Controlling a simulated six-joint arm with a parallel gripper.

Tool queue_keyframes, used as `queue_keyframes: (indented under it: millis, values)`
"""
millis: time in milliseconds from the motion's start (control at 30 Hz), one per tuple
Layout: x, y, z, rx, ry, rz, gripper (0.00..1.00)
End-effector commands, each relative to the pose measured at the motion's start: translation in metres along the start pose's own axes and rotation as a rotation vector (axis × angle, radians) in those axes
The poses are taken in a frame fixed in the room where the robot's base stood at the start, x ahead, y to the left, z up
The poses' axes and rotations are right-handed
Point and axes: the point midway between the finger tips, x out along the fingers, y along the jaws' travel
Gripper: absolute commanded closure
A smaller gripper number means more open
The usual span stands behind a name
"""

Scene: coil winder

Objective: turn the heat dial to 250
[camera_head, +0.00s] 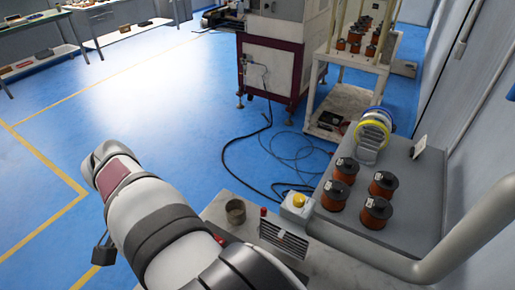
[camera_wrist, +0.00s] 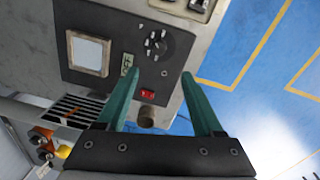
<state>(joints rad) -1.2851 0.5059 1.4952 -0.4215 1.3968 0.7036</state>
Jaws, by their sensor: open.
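The heat dial (camera_wrist: 154,43) is a dark round knob with pale marks around it, on a grey panel in the wrist view. The marks are too small to read, so I cannot tell its setting. My gripper (camera_wrist: 160,74) has two teal fingers, spread open with nothing between them. Its fingertips appear below the dial in the picture, one to each side, and apart from it. A red switch (camera_wrist: 148,94) shows between the fingers. The dial cannot be made out in the head view.
Blue floor (camera_head: 150,100) lies open beyond.

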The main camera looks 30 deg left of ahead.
Motion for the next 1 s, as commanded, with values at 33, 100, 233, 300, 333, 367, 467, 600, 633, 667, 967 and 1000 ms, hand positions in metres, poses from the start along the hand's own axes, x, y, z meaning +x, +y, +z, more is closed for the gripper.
queue_keyframes:
  millis: [33,100,233,300,333,367,467,600,633,667,967,1000]
  values:
    - [0.014,0.002,0.0,-0.001,-0.002,0.005,0.31]
    - [0.036,0.002,0.001,-0.001,-0.003,0.006,0.31]
    - [0.076,0.002,0.0,0.0,-0.004,0.006,0.31]
    - [0.094,0.002,0.0,-0.001,-0.003,0.005,0.31]
    - [0.101,0.002,0.0,0.0,-0.003,0.004,0.31]
    - [0.107,0.002,0.0,0.0,-0.003,0.003,0.31]
    - [0.123,0.002,0.0,-0.001,-0.002,0.002,0.31]
    - [0.133,0.001,0.0,0.0,-0.001,0.0,0.31]
    - [0.135,0.001,0.0,0.0,-0.001,0.0,0.31]
    - [0.135,0.002,0.0,0.0,-0.001,0.0,0.31]
    - [0.136,0.001,0.0,0.0,-0.001,0.0,0.42]
    - [0.136,0.001,0.0,0.0,-0.001,0.0,0.49]
